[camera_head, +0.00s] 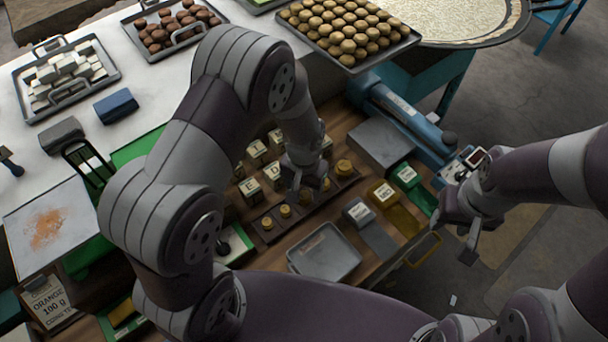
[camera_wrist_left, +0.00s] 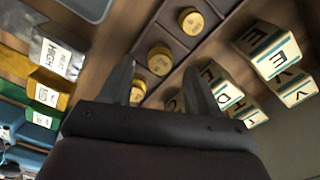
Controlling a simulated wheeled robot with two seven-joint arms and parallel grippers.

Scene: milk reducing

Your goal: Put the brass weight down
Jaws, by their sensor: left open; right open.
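Several brass weights sit in a dark tray (camera_head: 297,222) with a row of compartments; one brass weight (camera_head: 285,211) is on its left part and a larger one (camera_head: 344,167) at its right end. In the left wrist view brass weights show at the top (camera_wrist_left: 190,20) and beyond the fingers (camera_wrist_left: 160,58). Another brass weight (camera_wrist_left: 138,91) lies between my left fingers near one fingertip. My left gripper (camera_head: 306,184) is open, pointing down over the tray; whether it touches a weight I cannot tell. My right gripper (camera_head: 468,240) is open and empty beyond the table's right edge.
Lettered blocks (camera_head: 257,152) stand just behind the weight tray. A grey shallow tray (camera_head: 325,252) lies in front. Labelled grey, yellow and green packets (camera_head: 382,192) are to the right, near a blue device (camera_head: 410,125). Trays of sweets (camera_head: 350,35) stand at the back.

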